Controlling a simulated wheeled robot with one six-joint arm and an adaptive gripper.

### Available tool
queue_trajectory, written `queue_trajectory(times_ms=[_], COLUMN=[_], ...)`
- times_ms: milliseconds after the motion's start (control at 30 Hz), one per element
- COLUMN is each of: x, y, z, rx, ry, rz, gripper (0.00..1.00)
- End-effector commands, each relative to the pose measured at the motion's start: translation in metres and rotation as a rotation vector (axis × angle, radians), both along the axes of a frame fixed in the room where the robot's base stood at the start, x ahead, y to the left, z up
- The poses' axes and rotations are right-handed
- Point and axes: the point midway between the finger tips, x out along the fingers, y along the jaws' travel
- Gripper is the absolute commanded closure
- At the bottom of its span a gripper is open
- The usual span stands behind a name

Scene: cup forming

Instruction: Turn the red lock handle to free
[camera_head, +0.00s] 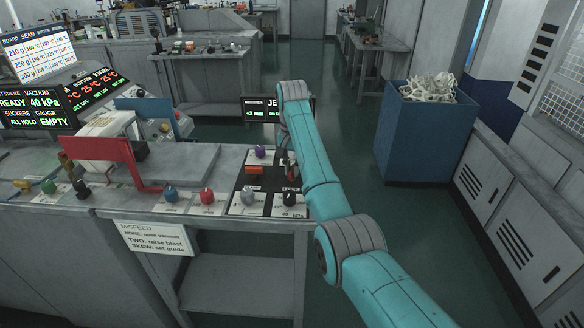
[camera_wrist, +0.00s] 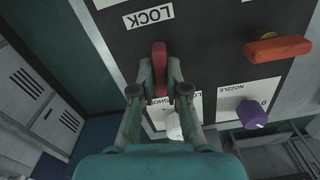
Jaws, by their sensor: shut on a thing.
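The red lock handle (camera_wrist: 159,57) shows in the wrist view on a dark panel, below an upside-down LOCK label (camera_wrist: 149,16). It points up and down in that picture. My gripper (camera_wrist: 159,88) has a fingertip on each side of it and is shut on it; the fingers hide part of its sides. In the head view my gripper (camera_head: 289,166) is at the right end of the console, mostly behind my arm, and the handle's grip is hard to make out there.
An orange-red handle (camera_wrist: 278,48), a purple knob (camera_wrist: 250,113) and a white knob (camera_wrist: 173,125) are close by on the panel. Blue (camera_head: 171,193), red (camera_head: 207,196) and black (camera_head: 290,198) knobs line the console front. A blue bin (camera_head: 410,140) stands right, with open floor between.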

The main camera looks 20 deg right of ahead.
Motion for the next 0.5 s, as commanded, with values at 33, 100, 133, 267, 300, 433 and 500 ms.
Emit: queue_trajectory(times_ms=[33, 100, 133, 267, 300, 433, 500], x=[0.0002, 0.0001, 0.0001, 0.0001, 0.0001, 0.0001, 0.0001], y=[0.0005, 0.0005, 0.0005, 0.0005, 0.0005, 0.0005, 0.0005], z=[0.0003, 0.0003, 0.0003, 0.0003, 0.0003, 0.0003, 0.0003], rx=[0.001, 0.001, 0.001, 0.001, 0.001, 0.001, 0.001], ry=[0.0, 0.0, 0.0, 0.0, 0.0, 0.0, 0.0], rz=[0.031, 0.076, 0.092, 0.152, 0.167, 0.201, 0.212], gripper=[1.0, 1.0, 1.0, 1.0, 1.0, 1.0, 1.0])
